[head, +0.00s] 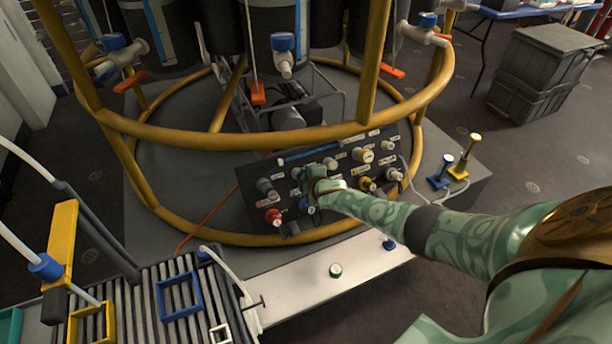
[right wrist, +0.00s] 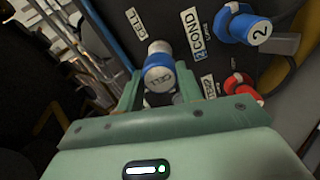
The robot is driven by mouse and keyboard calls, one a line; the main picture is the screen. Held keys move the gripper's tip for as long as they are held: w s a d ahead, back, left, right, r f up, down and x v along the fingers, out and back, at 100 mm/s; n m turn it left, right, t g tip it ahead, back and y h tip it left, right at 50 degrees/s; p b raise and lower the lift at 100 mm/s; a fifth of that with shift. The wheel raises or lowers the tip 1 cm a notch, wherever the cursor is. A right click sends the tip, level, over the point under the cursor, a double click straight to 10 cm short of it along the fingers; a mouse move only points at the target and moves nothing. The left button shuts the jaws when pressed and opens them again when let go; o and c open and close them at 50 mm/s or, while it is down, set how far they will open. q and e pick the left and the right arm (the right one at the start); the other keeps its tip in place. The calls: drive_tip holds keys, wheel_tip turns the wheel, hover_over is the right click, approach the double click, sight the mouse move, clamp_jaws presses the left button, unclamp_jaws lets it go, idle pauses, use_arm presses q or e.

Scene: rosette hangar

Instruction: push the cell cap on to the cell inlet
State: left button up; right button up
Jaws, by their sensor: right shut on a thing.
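In the right wrist view the cell cap (right wrist: 158,79), blue-sided with a pale lettered face, sits between the two green fingers of my right gripper (right wrist: 155,92). The gripper is shut on it. Directly behind the cap, a pale metallic cylinder, the cell inlet (right wrist: 159,47), stands out from the dark panel beside the CELL label (right wrist: 135,22). Cap and inlet look roughly in line; I cannot tell how far the cap is on. In the head view my right gripper (head: 318,184) is at the panel's middle and hides cap and inlet. My left gripper is not in view.
The dark panel (head: 247,178) carries several other fittings, including a blue cap marked 2 (right wrist: 256,31) and a red one (right wrist: 240,84) close to the gripper. A yellow tubular frame (head: 280,138) rises behind.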

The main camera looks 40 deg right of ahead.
drive_tip(key=shift+w+f, duration=0.1)
drive_tip(key=shift+f, duration=0.05)
idle(0.4)
drive_tip(key=shift+w+d+f+b, duration=0.1)
drive_tip(key=shift+w+f+b, duration=0.1)
drive_tip(key=shift+b, duration=0.1)
drive_tip(key=shift+w, duration=0.1)
idle(0.5)
drive_tip(key=o, duration=1)
drive_tip(key=shift+r, duration=0.1)
